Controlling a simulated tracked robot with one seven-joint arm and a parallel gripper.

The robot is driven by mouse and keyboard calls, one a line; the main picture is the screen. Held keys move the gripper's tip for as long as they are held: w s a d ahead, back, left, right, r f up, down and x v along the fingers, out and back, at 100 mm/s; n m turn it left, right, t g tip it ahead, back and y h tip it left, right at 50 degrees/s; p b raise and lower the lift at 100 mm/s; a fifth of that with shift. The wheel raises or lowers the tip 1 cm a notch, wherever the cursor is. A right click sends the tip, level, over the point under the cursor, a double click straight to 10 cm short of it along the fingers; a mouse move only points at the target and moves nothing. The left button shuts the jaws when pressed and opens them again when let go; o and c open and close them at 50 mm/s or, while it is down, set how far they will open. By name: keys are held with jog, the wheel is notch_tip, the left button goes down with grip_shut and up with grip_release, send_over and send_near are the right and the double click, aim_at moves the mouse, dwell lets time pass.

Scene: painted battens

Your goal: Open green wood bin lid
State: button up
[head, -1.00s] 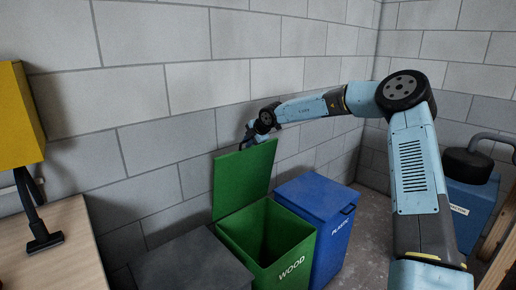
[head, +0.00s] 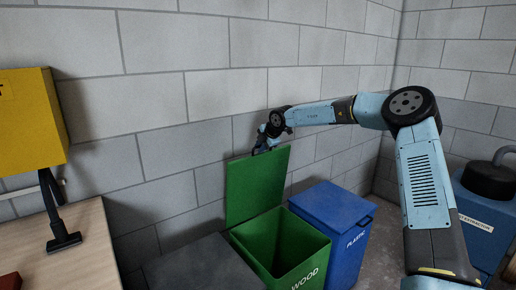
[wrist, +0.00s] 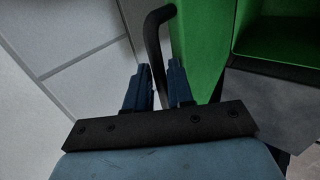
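The green wood bin (head: 300,262) stands on the floor with its mouth uncovered and its inside showing. Its green lid (head: 256,187) stands up nearly vertical along the bin's wall side. The lid also shows in the wrist view (wrist: 199,38). My gripper (head: 262,146) is at the lid's upper edge, on the side facing the wall. In the wrist view, the lid's black bar handle (wrist: 154,40) runs down between my two fingers (wrist: 158,78). The fingers are apart, with narrow gaps beside the bar. The bar's lower end is partly hidden.
A blue plastic bin (head: 335,210) with its lid shut stands to the right of the wood bin. A dark grey box top (head: 200,265) is at its left. The block wall (head: 160,100) is close behind the lid. A wooden bench (head: 95,240) is at the left.

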jog(key=shift+d+f, duration=0.1)
jog(key=shift+f, duration=0.15)
jog(key=shift+s+d+r, duration=0.15)
jog(key=shift+d+r, duration=0.05)
jog(key=shift+r, duration=0.05)
jog(key=v, duration=1.3)
jog(key=shift+a+r, duration=0.15)
jog(key=shift+r, duration=0.05)
